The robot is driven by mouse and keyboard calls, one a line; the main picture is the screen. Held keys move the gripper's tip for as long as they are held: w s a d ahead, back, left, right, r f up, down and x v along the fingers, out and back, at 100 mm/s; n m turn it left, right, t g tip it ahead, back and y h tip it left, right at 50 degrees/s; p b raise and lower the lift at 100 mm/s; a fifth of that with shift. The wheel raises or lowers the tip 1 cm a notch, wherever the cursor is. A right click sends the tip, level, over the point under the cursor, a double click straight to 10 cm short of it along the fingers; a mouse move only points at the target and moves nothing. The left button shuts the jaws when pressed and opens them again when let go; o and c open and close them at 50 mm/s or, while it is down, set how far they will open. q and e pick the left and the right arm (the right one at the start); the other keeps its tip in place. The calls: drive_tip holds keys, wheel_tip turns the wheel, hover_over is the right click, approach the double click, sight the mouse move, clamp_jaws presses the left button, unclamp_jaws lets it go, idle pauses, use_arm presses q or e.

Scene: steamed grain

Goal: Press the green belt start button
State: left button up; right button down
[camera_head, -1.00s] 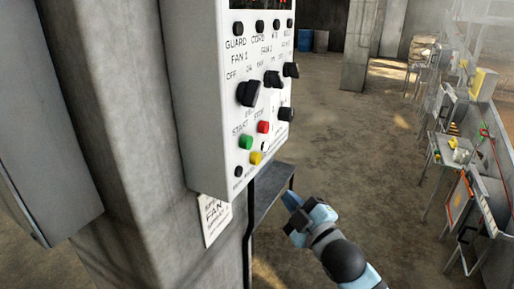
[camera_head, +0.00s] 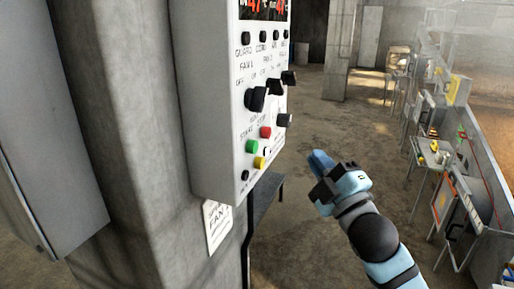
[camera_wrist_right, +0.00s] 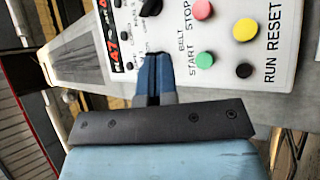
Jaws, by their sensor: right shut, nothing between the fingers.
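The green belt start button (camera_head: 251,146) is on the lower front of the white control panel (camera_head: 215,100), left of the red stop button (camera_head: 265,132) and above the yellow reset button (camera_head: 260,162). The green button also shows in the right wrist view (camera_wrist_right: 204,60), labelled BELT START. My right gripper (camera_head: 318,160) is shut and empty, to the right of the panel and apart from the buttons in the head view. In the right wrist view its blue fingers (camera_wrist_right: 153,78) are together, with the green button to their right. My left gripper is not in view.
Black knobs (camera_head: 257,98) stick out of the panel above the buttons. The panel hangs on a concrete pillar (camera_head: 135,130), with a grey cabinet (camera_head: 50,130) to the left. A dark shelf (camera_head: 266,195) stands below. Open floor lies behind my right arm; machinery lines the right.

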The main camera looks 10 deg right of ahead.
sight(252, 147)
drive_tip(key=w+a+b, duration=0.1)
drive_tip(key=w+a, duration=0.4)
drive_tip(key=a, duration=0.2)
drive_tip(key=shift+a, duration=0.2)
drive_tip(key=shift+a, duration=0.1)
idle(2.1)
drive_tip(key=shift+w+a, duration=0.2)
drive_tip(key=shift+a, duration=0.05)
drive_tip(key=shift+w+a, duration=0.25)
drive_tip(key=shift+a, duration=0.15)
idle(0.8)
drive_tip(key=shift+d+p, duration=0.15)
drive_tip(key=shift+p, duration=0.15)
drive_tip(key=shift+s+d, duration=0.5)
drive_tip(key=shift+d, duration=0.15)
